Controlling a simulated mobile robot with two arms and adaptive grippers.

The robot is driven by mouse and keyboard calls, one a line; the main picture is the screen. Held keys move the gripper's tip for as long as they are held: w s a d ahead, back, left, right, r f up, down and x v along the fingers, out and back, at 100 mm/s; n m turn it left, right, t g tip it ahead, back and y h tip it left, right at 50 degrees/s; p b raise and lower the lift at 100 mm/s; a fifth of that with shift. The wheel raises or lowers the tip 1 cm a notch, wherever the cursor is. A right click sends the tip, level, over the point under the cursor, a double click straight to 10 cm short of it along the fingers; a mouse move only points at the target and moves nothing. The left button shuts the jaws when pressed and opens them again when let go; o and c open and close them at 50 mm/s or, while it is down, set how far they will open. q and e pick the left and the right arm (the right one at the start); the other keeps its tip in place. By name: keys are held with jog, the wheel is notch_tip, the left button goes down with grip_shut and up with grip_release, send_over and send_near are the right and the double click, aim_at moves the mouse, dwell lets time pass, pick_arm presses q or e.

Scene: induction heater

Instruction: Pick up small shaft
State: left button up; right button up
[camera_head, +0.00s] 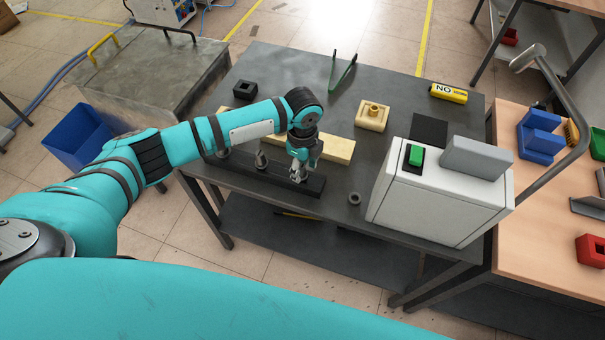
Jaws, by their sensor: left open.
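A black rack (241,171) lies along the front left of the dark table. A metal shaft (261,159) stands upright in its middle, and another metal piece (222,153) stands near its left end, partly under my arm. My left gripper (298,176) points down at the right end of the rack, with its fingers apart. The fingers hide that spot, so I cannot tell whether a small shaft stands between them. My right gripper is not in view.
A white heater box (430,205) with a green switch stands to the right. A dark ring (354,198) lies between it and the rack. A yellow block (338,149) lies behind the gripper, with a beige block (373,116) further back.

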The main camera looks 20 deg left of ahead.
pick_arm(q)
jog(key=shift+r, duration=0.1)
grip_shut()
